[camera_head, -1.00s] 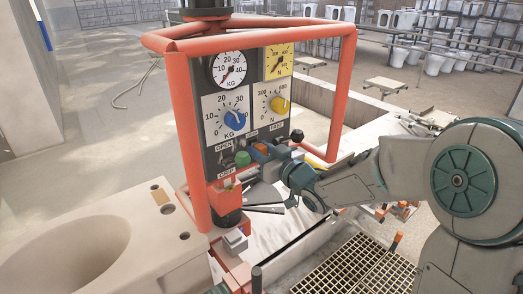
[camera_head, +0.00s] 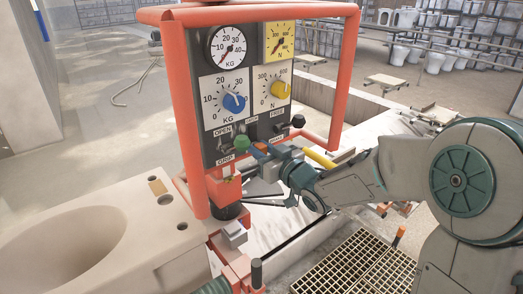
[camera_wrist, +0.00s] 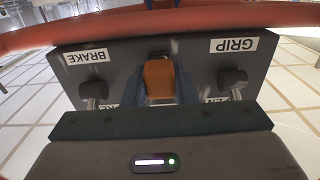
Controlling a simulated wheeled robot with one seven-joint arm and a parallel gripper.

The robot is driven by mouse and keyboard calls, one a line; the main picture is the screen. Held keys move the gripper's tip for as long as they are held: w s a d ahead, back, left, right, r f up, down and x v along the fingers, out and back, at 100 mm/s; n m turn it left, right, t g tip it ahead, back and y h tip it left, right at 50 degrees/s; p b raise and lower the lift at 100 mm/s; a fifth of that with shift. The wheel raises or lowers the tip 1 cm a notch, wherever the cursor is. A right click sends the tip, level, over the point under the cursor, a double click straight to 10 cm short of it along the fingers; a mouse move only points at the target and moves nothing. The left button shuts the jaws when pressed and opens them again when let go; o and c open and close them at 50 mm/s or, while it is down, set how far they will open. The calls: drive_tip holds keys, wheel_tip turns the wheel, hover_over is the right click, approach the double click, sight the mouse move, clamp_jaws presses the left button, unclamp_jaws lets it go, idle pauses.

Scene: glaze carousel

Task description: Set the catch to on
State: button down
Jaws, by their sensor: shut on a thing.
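The catch appears to be the small orange lever (camera_wrist: 159,78) in the middle of the control panel's lower edge, between the BRAKE and GRIP labels in the wrist view. My gripper (camera_head: 266,152) is shut on it, with a blue finger on each side. Its on and off marks are hidden or too small to read, so its setting cannot be told. The control panel (camera_head: 247,65), framed in red tube, has dials and a blue and a yellow knob.
The red tube frame (camera_head: 345,85) surrounds the panel. A beige ceramic basin (camera_head: 120,215) lies left, a metal grating (camera_head: 350,265) below right.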

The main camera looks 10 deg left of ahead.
drive_tip(key=c, duration=1.2)
unclamp_jaws()
drive_tip(key=shift+f, duration=0.25)
drive_tip(key=shift+o, duration=0.2)
drive_tip(key=shift+s+d, duration=0.1)
drive_tip(key=shift+d, duration=0.05)
drive_tip(key=b+v, duration=0.1)
drive_tip(key=v, duration=1.2)
drive_tip(key=shift+s+d+b, duration=0.15)
drive_tip(key=shift+s+b, duration=0.1)
drive_tip(key=shift+b, duration=0.1)
